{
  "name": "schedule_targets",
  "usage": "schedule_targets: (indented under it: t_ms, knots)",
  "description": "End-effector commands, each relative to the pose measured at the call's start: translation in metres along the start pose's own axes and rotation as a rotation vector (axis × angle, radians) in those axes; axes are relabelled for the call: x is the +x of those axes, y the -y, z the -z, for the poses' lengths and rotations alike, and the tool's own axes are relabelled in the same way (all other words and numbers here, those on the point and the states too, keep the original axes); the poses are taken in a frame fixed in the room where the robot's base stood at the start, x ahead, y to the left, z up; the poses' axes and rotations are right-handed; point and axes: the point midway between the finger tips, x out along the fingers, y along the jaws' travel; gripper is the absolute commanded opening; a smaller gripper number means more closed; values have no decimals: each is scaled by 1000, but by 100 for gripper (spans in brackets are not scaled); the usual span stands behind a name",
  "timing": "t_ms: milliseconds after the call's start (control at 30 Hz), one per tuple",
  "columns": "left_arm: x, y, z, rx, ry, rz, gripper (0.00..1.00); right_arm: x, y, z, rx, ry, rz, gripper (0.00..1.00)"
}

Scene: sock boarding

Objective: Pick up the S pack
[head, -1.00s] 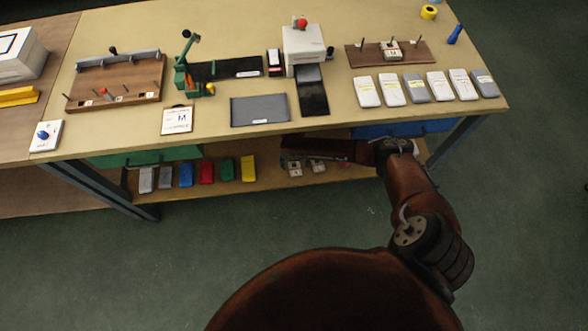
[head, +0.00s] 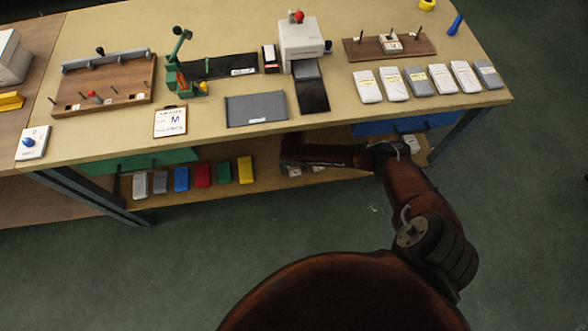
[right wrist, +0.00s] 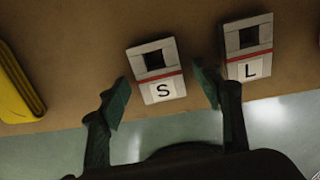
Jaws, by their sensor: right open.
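The S pack (right wrist: 158,72), a pale box with a dark window, a red stripe and a black S, lies on the lower shelf. The similar L pack (right wrist: 247,47) lies to its right. My right gripper (right wrist: 164,94) is open and empty, its green-padded fingers spread on either side of the S pack's near end. I cannot tell whether they touch it. The right finger is close to the L pack. In the head view my right gripper (head: 292,154) is over the shelf, under the tabletop's edge, and mostly hides the packs. My left gripper is not in view.
A yellow pack (head: 245,169) and several coloured packs stand left on the shelf (head: 220,193). The yellow one shows in the right wrist view (right wrist: 18,88). The tabletop (head: 355,118) overhangs the shelf. A blue bin (head: 385,128) is at the right.

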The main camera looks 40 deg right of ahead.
Motion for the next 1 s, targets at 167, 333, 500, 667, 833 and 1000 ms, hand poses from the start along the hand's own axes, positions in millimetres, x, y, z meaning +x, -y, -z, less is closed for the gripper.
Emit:
schedule_targets:
  t_ms: [167,333,500,667,833,1000]
  knots:
    - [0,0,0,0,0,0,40,0,0,0,0,0,0,50]
    - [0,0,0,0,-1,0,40,0,0,0,1,0,0,39]
    - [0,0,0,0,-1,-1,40,0,0,0,1,0,0,27]
    - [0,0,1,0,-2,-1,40,0,1,0,1,0,1,16]
    - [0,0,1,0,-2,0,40,0,1,0,1,0,1,15]
    - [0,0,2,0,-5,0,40,-2,1,0,1,0,0,15]
